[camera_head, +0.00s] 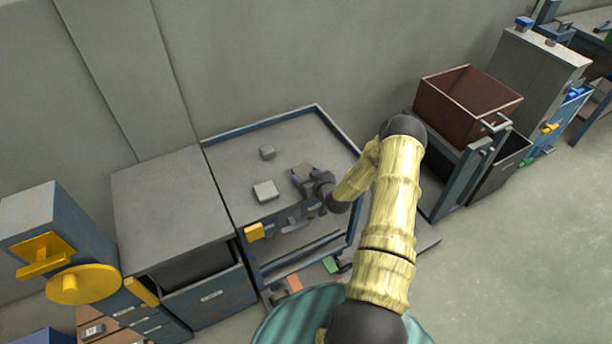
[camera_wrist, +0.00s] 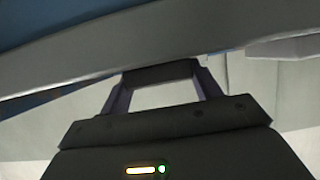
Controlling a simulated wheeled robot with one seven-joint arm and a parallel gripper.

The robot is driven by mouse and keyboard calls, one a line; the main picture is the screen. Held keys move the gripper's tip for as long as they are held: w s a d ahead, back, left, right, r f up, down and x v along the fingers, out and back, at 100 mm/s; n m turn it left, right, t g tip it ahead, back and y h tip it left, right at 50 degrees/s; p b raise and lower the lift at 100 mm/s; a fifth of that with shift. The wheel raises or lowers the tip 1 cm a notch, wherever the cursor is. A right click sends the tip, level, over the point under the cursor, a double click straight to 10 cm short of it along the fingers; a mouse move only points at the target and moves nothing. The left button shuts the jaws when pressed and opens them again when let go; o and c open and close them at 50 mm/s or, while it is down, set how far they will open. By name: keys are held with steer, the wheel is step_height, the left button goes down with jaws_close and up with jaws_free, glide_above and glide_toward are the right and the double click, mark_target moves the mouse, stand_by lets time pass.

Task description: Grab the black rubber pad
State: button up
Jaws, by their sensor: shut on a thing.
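My gripper (camera_head: 301,179) is over the blue-edged cart top in the head view, near its front right part. In the wrist view the two fingers of my gripper (camera_wrist: 161,80) are apart, with a dark flat-sided piece, the black rubber pad (camera_wrist: 160,73), between their tips. The gripper is shut on it. In the head view the pad cannot be told apart from the dark gripper. A pale grey edge crosses just above the fingertips in the wrist view.
The cart top (camera_head: 232,155) has a raised blue rim. A small grey block (camera_head: 267,152) and a larger light grey block (camera_head: 265,191) lie left of my gripper. A grey cabinet (camera_head: 165,205) stands to the left. A brown open box (camera_head: 468,100) stands to the right.

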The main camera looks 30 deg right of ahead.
mark_target(307, 176)
step_height(307, 176, up, 10)
steer(key=shift+f+b, duration=0.1)
steer(key=shift+b, duration=0.45)
stand_by(0.3)
